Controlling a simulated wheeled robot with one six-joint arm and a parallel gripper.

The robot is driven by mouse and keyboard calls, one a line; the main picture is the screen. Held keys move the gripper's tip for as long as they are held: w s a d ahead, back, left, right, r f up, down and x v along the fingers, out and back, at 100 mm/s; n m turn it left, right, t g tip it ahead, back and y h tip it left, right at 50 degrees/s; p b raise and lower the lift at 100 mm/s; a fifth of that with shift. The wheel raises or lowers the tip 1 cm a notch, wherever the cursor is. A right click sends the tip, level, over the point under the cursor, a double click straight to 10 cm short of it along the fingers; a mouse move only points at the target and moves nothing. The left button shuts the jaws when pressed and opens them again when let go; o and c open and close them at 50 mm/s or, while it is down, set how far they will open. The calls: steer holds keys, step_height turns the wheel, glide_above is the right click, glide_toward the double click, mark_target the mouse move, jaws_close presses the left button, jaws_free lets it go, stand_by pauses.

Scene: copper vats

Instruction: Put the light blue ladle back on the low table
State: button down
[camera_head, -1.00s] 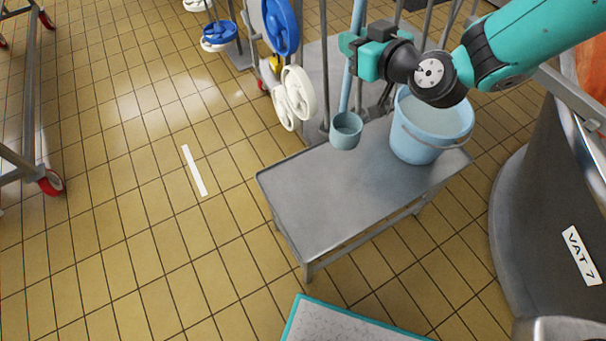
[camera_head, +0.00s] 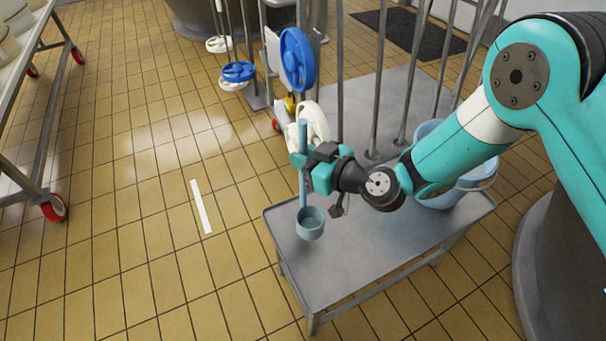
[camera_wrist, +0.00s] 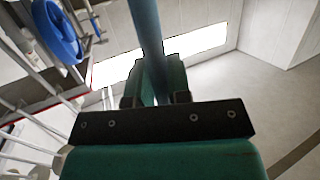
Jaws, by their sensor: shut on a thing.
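The light blue ladle (camera_head: 311,224) hangs upright, cup down, over the left part of the low metal table (camera_head: 345,268). My gripper (camera_head: 302,165) is shut on its handle, well above the cup. In the wrist view the ladle's handle (camera_wrist: 146,25) runs up from between my gripper's fingers (camera_wrist: 155,82). The cup appears at or a little above the table top; I cannot tell if it touches. The cup is outside the wrist view.
A light blue bucket (camera_head: 437,198) stands on the table's right part, partly hidden by my arm. Metal poles and blue and white wheels (camera_head: 297,60) stand behind the table. The table's front left is bare. A dark vat (camera_head: 570,235) is at the right.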

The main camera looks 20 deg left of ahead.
steer(key=shift+f, duration=2.55)
steer(key=shift+f+b, duration=0.1)
steer(key=shift+b, duration=0.25)
steer(key=c, duration=1.1)
jaws_free()
